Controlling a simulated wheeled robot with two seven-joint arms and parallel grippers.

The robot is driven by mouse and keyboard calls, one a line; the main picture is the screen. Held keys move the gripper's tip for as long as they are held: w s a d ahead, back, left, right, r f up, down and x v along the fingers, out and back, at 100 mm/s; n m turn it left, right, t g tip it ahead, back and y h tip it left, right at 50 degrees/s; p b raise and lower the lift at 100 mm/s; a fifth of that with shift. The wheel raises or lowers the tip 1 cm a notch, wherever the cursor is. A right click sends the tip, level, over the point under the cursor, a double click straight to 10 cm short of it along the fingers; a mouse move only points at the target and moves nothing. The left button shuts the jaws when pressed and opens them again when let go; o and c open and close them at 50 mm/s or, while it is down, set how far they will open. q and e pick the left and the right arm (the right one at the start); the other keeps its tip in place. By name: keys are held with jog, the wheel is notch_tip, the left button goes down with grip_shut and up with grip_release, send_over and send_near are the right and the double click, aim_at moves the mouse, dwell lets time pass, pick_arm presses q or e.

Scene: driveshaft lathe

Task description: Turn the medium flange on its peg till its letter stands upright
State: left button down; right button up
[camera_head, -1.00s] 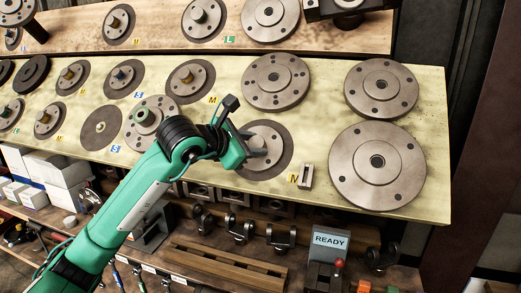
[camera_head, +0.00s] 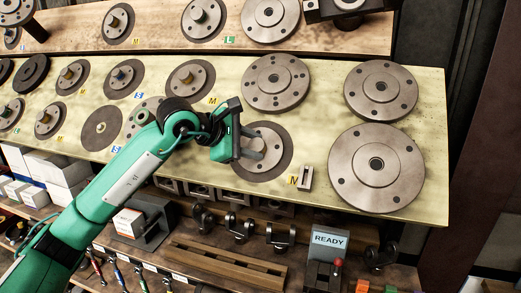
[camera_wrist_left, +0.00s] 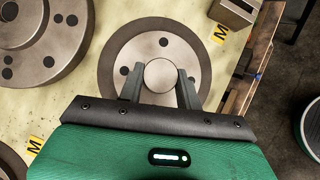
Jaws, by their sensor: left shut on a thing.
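The medium flange (camera_head: 272,134) is a grey disc with bolt holes and a raised round boss. It lies on a dark ring on the pale sloped board, left of a large flange. In the left wrist view the flange (camera_wrist_left: 160,50) is seen from above, its boss (camera_wrist_left: 159,75) between the two fingers. My left gripper (camera_head: 250,147) is shut on this boss; it also shows in the wrist view (camera_wrist_left: 159,88). The gripper body hides the near part of the flange. No letter shows on its visible face. My right gripper is not in view.
A yellow M label (camera_wrist_left: 220,33) and a small metal block (camera_head: 306,177) lie beside the flange. Large flanges (camera_head: 377,167) stand to the right, another (camera_head: 275,82) above, and smaller ones to the left. Below the board are a shelf and a READY sign (camera_head: 329,241).

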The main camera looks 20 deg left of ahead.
pick_arm(q)
jog(key=shift+s+d+f, duration=0.1)
jog(key=shift+d+f, duration=0.05)
jog(key=shift+f, duration=0.35)
jog(key=c, duration=1.1)
grip_release()
jog(key=shift+r, duration=0.1)
jog(key=shift+c, duration=0.2)
jog(key=shift+o, duration=1.3)
jog(key=shift+s, duration=0.15)
jog(key=shift+r, duration=0.2)
